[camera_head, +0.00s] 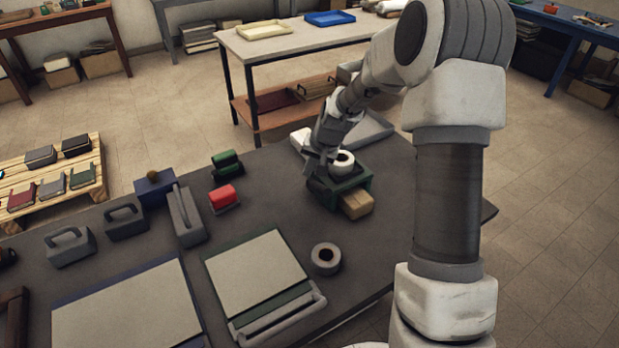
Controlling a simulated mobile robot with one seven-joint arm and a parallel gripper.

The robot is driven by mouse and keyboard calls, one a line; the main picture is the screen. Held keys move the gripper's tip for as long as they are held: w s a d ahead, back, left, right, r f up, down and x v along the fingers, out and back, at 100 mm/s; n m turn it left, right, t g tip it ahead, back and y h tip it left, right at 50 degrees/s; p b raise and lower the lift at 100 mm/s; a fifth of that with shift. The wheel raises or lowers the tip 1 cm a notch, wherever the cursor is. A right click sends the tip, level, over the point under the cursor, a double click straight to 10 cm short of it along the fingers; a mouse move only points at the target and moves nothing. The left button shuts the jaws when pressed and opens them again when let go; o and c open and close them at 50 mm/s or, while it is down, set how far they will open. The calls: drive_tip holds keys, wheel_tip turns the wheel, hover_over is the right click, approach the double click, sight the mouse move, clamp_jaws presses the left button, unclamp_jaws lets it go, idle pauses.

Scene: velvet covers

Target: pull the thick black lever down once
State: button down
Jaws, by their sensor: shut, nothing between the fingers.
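My gripper (316,176) is shut and empty, pointing down at the left side of a small dark green device (363,186) near the table's far right part. The device has a white ring-shaped roll on top (343,162) and a tan block (357,205) at its front opening. I cannot make out the thick black lever clearly. Dark parts at the device's left side merge with my gripper, and I cannot tell whether they touch.
The dark work table (300,225) also holds a grey roll (326,258), a red-topped block (223,197), a green block (227,163), grey handled weights (70,246) and two large flat boards (255,272). A grey tray (372,130) lies behind the device.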

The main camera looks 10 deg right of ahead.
sight(312, 181)
drive_tip(key=shift+s+d+f+b, duration=0.2)
drive_tip(key=shift+s+f+b, duration=0.25)
drive_tip(key=shift+f, duration=0.3)
drive_tip(key=shift+s+d+f+b, duration=0.15)
drive_tip(key=shift+s+f+b, duration=0.25)
drive_tip(key=shift+f, duration=0.3)
idle(0.7)
drive_tip(key=shift+w+r, duration=0.1)
drive_tip(key=shift+r, duration=0.05)
drive_tip(key=shift+w+r+p, duration=0.1)
drive_tip(key=shift+r+p, duration=0.55)
drive_tip(key=shift+r, duration=0.15)
drive_tip(key=shift+a, duration=0.1)
drive_tip(key=shift+r, duration=0.1)
drive_tip(key=shift+w+a+r+p, duration=0.15)
drive_tip(key=shift+w+r+p, duration=0.35)
drive_tip(key=shift+r, duration=0.35)
drive_tip(key=shift+w+a+r+p, duration=0.15)
drive_tip(key=shift+w+r+p, duration=0.1)
drive_tip(key=shift+r+p, duration=0.5)
drive_tip(key=shift+w+a+r+p, duration=0.15)
drive_tip(key=shift+w+r+p, duration=0.25)
drive_tip(key=shift+r, duration=0.6)
